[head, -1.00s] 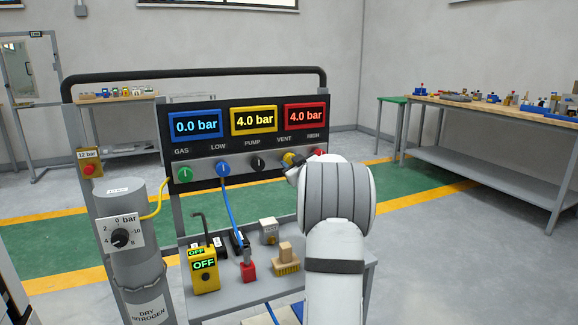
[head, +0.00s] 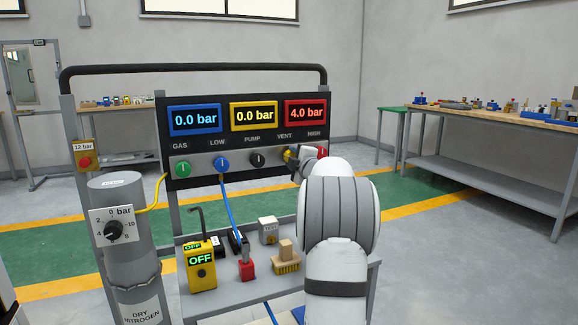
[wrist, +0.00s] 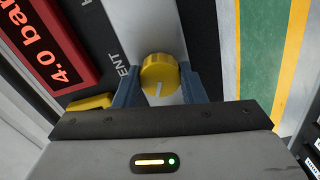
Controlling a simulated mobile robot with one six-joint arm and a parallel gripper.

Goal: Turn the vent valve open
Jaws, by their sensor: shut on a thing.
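The vent valve is a round yellow knob (wrist: 158,72) with a white pointer line, under the VENT label on the panel. In the head view it is the small yellow knob (head: 287,154), partly hidden by my gripper. My gripper (wrist: 160,86) is shut on this knob, with one blue finger on each side. In the wrist view the white line points toward my gripper body. On the panel the blue display (head: 194,119) and the yellow display (head: 254,116) read 0.0 bar; the red display (head: 305,112) reads 4.0 bar.
A green knob (head: 183,169), blue knob (head: 222,164) and black knob (head: 257,159) sit left of the vent knob; a red one (head: 323,152) is close on its right. Below, a shelf holds a yellow OFF meter (head: 201,270). A grey cylinder (head: 124,235) stands left.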

